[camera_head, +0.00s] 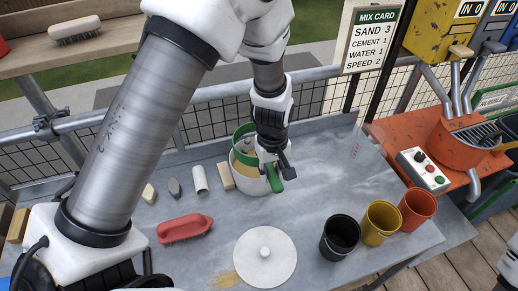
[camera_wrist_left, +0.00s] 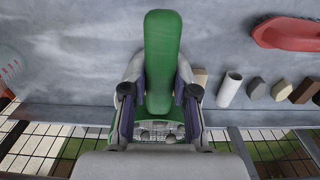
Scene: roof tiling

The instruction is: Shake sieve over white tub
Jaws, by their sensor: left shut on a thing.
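My left gripper (camera_head: 274,170) is shut on the green handle of the sieve (camera_head: 276,181). The sieve's green rim (camera_head: 241,131) shows just behind the gripper, above the white tub (camera_head: 249,187) on the metal table. In the left wrist view the handle (camera_wrist_left: 162,55) runs between the two fingers (camera_wrist_left: 160,95), and a few greyish lumps show in the sieve beyond them. The gripper hides part of the sieve and the tub's opening, so I cannot tell how much is in either.
A red-handled brush (camera_head: 184,228), a round white lid (camera_head: 265,257) and black (camera_head: 340,236), yellow (camera_head: 380,222) and red (camera_head: 417,209) cups stand nearer the front. Small blocks and a white tube (camera_head: 199,179) lie left of the tub.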

